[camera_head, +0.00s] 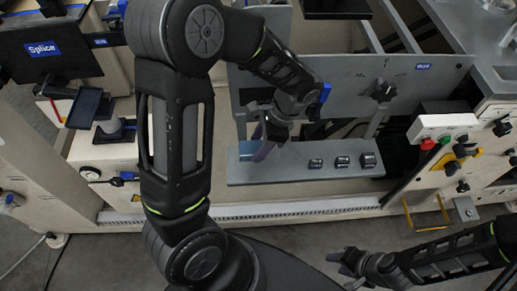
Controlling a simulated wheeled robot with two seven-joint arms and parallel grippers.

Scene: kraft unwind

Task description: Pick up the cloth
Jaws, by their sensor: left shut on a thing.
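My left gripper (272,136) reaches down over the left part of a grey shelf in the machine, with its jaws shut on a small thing. A grey-violet piece (264,151), which looks like the cloth, hangs from the jaws toward the shelf. The gripper and wrist hide part of it, and I cannot tell whether it touches the shelf. A small blue patch (246,146) shows just left of it. My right gripper (342,269) is low in the view, away from the shelf, its fingers apart and empty.
The grey shelf (300,176) carries several black buttons (342,162) right of the gripper. A grey panel (347,90) with a knob (383,91) stands behind. A control box (445,126) and a yellow bracket (408,216) are at right. A Splice screen (45,49) is at left.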

